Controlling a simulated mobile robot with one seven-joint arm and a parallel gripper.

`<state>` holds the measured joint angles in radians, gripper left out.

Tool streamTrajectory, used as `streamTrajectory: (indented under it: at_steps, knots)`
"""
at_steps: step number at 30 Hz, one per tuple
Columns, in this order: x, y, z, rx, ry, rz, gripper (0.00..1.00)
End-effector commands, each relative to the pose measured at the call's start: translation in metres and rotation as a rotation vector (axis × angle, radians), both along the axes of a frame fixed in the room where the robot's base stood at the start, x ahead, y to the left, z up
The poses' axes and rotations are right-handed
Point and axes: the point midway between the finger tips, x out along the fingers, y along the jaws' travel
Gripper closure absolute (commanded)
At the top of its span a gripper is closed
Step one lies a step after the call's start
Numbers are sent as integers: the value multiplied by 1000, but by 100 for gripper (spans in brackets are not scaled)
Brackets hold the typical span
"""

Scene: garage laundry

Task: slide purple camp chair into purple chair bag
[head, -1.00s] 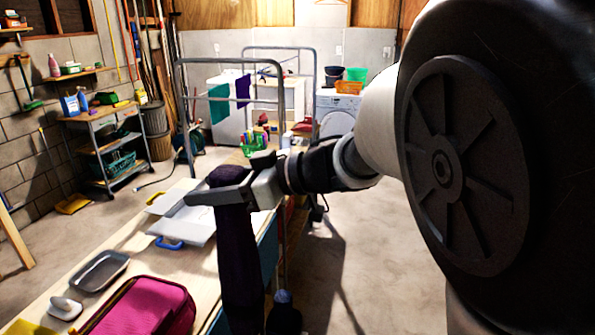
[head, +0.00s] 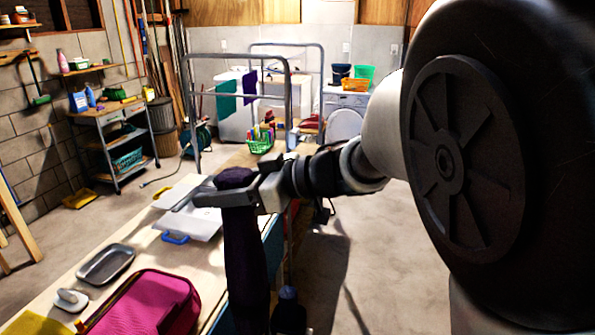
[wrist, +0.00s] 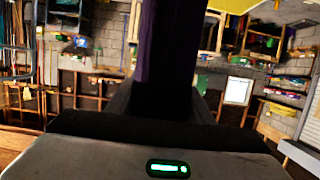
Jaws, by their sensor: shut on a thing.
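My gripper (head: 212,193) is shut on a long, dark purple bundle (head: 244,262), which looks like the folded camp chair. The bundle is upright, its rounded top showing just above the fingers and its lower end cut off by the picture's bottom edge. In the wrist view the same purple bundle (wrist: 165,45) runs up from between the fingers. A dark object with a bluish rounded top (head: 288,312) stands just right of the bundle's lower part; I cannot tell whether it is the chair bag. No purple chair bag can be made out for certain.
A long wooden table (head: 60,285) on the left bears a pink case (head: 150,303), a grey tray (head: 106,264) and a white board (head: 192,222). A metal rack (head: 185,110) with teal and purple cloths (head: 249,88) stands behind.

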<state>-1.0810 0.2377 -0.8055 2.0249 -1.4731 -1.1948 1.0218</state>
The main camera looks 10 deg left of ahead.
Motion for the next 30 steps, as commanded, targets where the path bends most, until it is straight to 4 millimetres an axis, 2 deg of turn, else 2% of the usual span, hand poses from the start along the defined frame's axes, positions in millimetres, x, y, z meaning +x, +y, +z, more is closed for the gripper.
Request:
streamTrajectory:
  at_steps: [8,30]
  knots:
    - [1,0,3,7,-4,0,100]
    - [1,1,-21,7,-3,0,100]
